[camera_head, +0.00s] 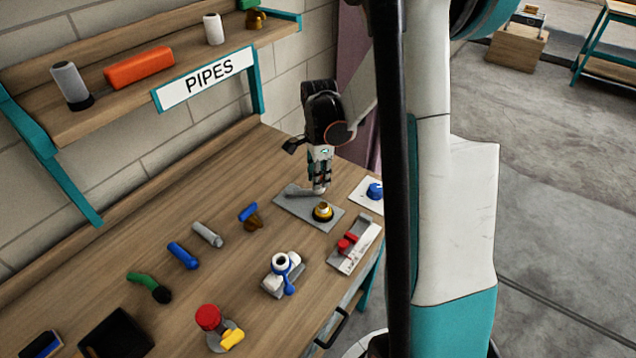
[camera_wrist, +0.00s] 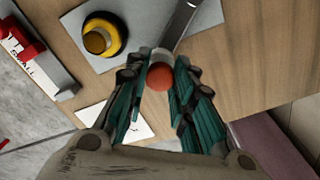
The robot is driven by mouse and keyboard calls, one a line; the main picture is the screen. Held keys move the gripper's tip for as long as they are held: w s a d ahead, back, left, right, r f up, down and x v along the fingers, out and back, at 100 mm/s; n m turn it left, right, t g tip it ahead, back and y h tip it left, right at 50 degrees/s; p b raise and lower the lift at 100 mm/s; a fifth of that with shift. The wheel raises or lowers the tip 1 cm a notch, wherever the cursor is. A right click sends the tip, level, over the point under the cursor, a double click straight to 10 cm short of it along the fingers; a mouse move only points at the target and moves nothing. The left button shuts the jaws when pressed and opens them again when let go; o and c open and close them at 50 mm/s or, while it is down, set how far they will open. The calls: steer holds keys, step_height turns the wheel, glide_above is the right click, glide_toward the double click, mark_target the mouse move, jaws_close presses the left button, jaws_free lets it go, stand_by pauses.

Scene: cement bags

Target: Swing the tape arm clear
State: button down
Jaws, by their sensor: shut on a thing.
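A grey plate (camera_head: 291,203) lies at the far right end of the bench, with a yellow and black round piece (camera_head: 323,211) on it. A pale grey arm (camera_head: 298,194) lies along the plate; in the wrist view its metal bar (camera_wrist: 183,22) ends at an orange-red knob (camera_wrist: 160,76). My gripper (camera_head: 320,187) points down over the plate. In the wrist view my gripper's teal fingers (camera_wrist: 160,88) are shut on the knob, one on each side. The yellow piece (camera_wrist: 101,38) stands apart to the left. The arm's pivot is not clear.
A white plate with a blue knob (camera_head: 375,190) lies to the right, close by. A grey holder with a red part (camera_head: 347,244) lies in front. A white valve with blue handle (camera_head: 282,264) and loose pipe pieces are further left. The PIPES shelf (camera_head: 205,79) overhangs the bench.

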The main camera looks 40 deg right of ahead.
steer(key=w+n, duration=0.1)
steer(key=n, duration=0.1)
steer(key=w+d+n, duration=0.1)
steer(key=w+n, duration=0.1)
steer(key=shift+w+n, duration=0.15)
steer(key=shift+n, duration=0.15)
steer(key=shift+w+n+b, duration=0.35)
steer(key=shift+w+n, duration=0.55)
steer(key=shift+n, duration=0.3)
steer(key=shift+w+a+n, duration=0.25)
steer(key=shift+w+n, duration=0.75)
steer(key=shift+n, duration=0.4)
steer(key=c, duration=1.3)
jaws_free()
steer(key=shift+c, duration=0.2)
step_height(320, 180, up, 12)
